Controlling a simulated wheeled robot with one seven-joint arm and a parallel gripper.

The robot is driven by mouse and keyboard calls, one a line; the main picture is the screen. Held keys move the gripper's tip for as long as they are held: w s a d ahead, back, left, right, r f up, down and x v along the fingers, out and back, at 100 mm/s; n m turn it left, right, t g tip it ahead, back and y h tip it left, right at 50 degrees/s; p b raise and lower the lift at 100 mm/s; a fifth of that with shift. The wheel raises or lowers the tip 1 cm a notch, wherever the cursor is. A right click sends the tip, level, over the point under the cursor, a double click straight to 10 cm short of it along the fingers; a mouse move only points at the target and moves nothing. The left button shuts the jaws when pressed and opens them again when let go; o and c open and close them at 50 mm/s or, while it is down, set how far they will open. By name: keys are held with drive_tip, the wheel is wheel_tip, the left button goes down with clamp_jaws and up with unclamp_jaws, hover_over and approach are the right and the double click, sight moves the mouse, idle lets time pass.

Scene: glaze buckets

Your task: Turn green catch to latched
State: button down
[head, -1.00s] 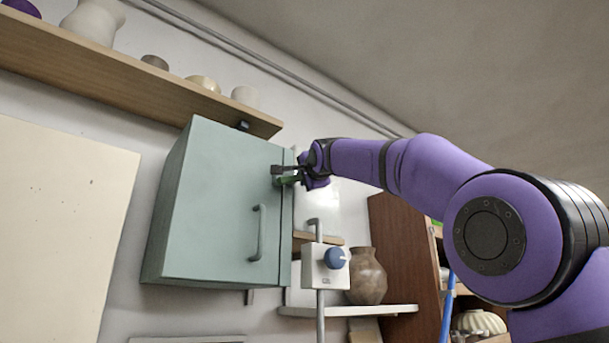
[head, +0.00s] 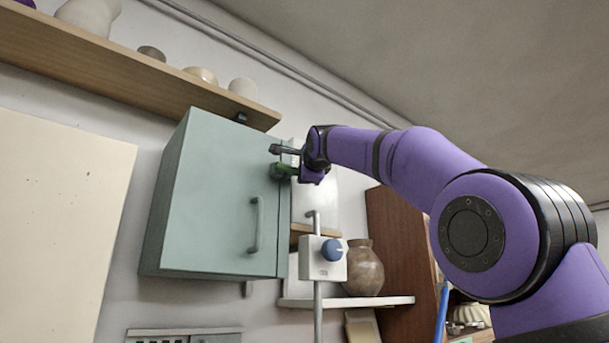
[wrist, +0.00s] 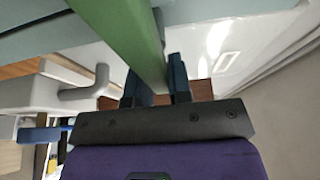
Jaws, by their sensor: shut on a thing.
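The green catch (head: 279,171) is at the upper right edge of the grey-green cabinet door (head: 212,190). In the wrist view the catch (wrist: 125,30) is a long green bar running from the top edge down between my fingers. My gripper (wrist: 158,88) is shut on the bar, with one dark finger on each side. In the head view my gripper (head: 287,160) is at the cabinet's right edge, and it partly hides the catch. The cabinet door looks closed, with a vertical handle (head: 256,225).
A grey switch box (head: 322,259) with a blue knob (head: 331,250) is on a pipe right of the cabinet, below my gripper. A brown vase (head: 364,270) stands on a low shelf. A wooden shelf (head: 120,75) with pots runs above.

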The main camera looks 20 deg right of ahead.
drive_tip(key=c, duration=1.3)
unclamp_jaws()
drive_tip(key=shift+s, duration=0.1)
drive_tip(key=s, duration=1)
drive_tip(key=shift+s+a, duration=0.3)
drive_tip(key=shift+a, duration=0.1)
